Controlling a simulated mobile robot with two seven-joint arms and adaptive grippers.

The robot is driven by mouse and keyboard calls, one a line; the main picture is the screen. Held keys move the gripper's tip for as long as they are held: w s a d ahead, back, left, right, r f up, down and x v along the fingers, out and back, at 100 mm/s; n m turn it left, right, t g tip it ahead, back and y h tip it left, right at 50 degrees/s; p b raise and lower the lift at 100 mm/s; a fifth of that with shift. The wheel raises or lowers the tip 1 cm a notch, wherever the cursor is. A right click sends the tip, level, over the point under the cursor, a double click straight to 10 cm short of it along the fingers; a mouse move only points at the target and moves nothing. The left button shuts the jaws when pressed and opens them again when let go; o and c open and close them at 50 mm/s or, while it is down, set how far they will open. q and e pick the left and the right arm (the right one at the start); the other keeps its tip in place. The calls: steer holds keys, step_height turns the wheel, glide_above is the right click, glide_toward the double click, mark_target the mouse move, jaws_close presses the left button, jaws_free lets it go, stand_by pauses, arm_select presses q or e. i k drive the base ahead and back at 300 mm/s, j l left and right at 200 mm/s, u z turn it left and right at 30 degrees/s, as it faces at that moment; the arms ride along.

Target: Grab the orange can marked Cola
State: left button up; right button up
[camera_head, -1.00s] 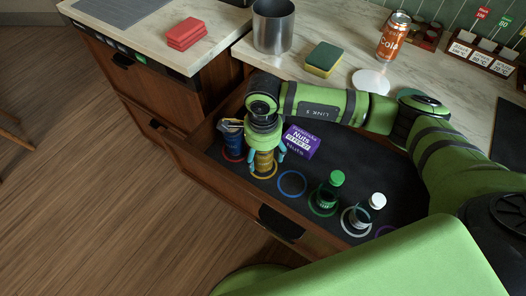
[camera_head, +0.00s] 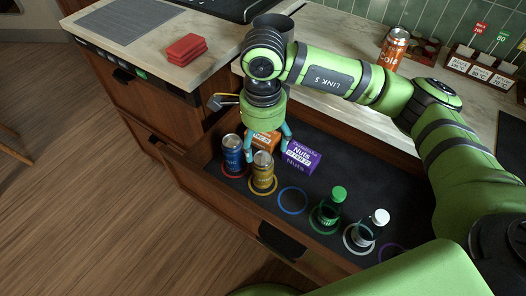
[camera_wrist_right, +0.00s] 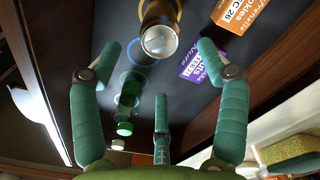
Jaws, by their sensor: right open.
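The orange can marked Cola (camera_head: 394,48) stands upright on the countertop at the upper right of the head view, its lower part behind my right arm. My right gripper (camera_head: 262,146) is well to the left of it, above the open drawer. It is open, with its teal fingers spread and nothing between them. In the right wrist view the gripper (camera_wrist_right: 160,75) points toward a gold can (camera_wrist_right: 158,30), which stands beyond the fingertips. The Cola can is not seen in the wrist view. My left gripper is not in view.
The drawer (camera_head: 235,192) holds a blue can (camera_head: 232,155), a purple Nuts box (camera_head: 300,156), an orange box (camera_head: 266,143), a green bottle (camera_head: 331,205) and a white-capped bottle (camera_head: 367,232). A metal pot (camera_head: 277,21) stands behind my arm.

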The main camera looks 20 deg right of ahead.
mark_target(396, 44)
steer(key=z, duration=1.4)
